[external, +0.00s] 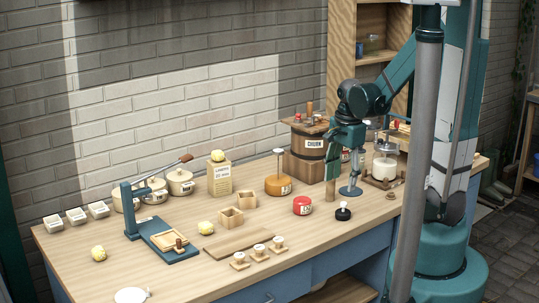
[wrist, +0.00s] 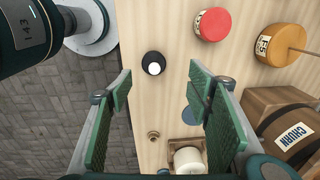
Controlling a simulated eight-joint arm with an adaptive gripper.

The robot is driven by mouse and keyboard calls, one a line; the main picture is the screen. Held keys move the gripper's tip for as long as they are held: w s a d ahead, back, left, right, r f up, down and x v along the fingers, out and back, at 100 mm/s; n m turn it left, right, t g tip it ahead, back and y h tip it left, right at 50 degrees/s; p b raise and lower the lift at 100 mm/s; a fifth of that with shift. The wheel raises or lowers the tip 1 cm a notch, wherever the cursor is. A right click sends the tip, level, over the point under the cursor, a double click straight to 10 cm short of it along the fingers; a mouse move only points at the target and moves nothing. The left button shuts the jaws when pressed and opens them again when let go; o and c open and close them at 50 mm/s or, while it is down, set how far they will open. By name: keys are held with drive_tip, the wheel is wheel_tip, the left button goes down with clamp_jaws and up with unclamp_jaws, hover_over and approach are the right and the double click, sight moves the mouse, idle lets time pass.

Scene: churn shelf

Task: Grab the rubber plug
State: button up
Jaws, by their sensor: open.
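A small black round piece with a white top, which looks like the rubber plug (external: 343,212), stands on the bench near its front edge. In the wrist view the plug (wrist: 153,63) shows a little beyond my fingertips, roughly between their lines. My gripper (external: 345,152) hangs over the bench behind the plug, beside the churn. In the wrist view my gripper (wrist: 160,88) has its green fingers spread wide with nothing between them. The plug is apart from both fingers.
A red round tin (external: 302,206) and an orange round container (external: 278,184) stand left of the plug. The wooden churn (external: 308,150) is behind. A blue stand base (external: 350,191) and a small tan ring (external: 390,195) are close by. The bench right around the plug is clear.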

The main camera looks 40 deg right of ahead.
sight(344, 203)
drive_tip(key=shift+s+d+f+m+g+b, duration=0.1)
drive_tip(key=shift+d+f+m+g+b, duration=0.1)
drive_tip(key=shift+f+m, duration=0.4)
drive_tip(key=shift+d+f+m+g+b, duration=0.15)
drive_tip(key=shift+d+f+m, duration=0.15)
drive_tip(key=shift+f, duration=0.5)
drive_tip(key=shift+s+d+f+m+g+b, duration=0.1)
drive_tip(key=shift+d+f+m+g, duration=0.05)
drive_tip(key=shift+f+m, duration=0.45)
drive_tip(key=shift+f, duration=0.15)
drive_tip(key=shift+f, duration=1.25)
drive_tip(key=shift+f+b, duration=0.8)
drive_tip(key=shift+f, duration=1.8)
drive_tip(key=c, duration=1)
